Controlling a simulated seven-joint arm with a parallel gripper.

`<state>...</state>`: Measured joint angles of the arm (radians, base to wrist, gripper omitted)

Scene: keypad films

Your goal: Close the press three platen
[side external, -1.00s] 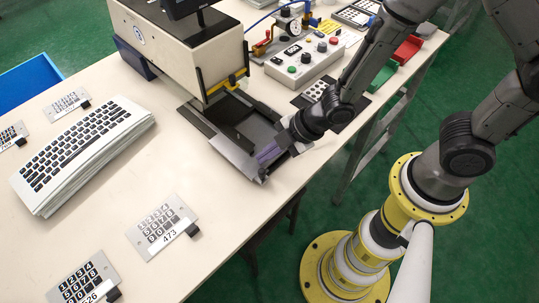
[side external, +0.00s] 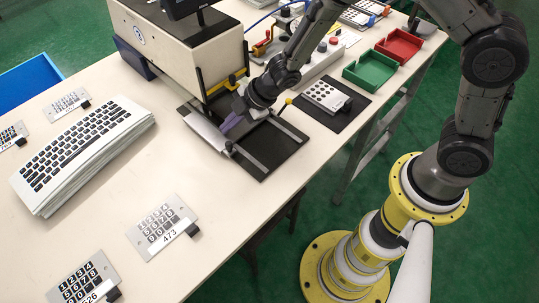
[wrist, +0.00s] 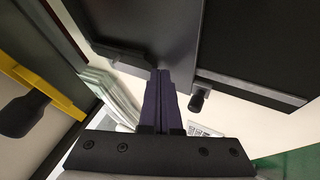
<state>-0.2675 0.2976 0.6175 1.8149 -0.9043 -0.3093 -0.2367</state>
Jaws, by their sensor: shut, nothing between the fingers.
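The press is a cream box (side external: 185,48) with a yellow bar on its front, standing over a dark base with rails (side external: 268,150). The grey platen (side external: 205,130) sits on the base under the press, largely inside, with its pale left edge showing. My gripper (side external: 230,126) has its purple fingers together at the platen's front edge; contact is hard to confirm. In the wrist view the shut fingers (wrist: 160,98) point down beside grey and black plates (wrist: 140,30). The platen's inner part is hidden by the press and my arm.
A yellow-tipped lever (side external: 287,102) rises beside the base. A keypad on a black mat (side external: 328,98), a green tray (side external: 376,74) and a red tray (side external: 400,46) lie to the right. A keyboard stack (side external: 80,155) and several keypad plates lie to the left.

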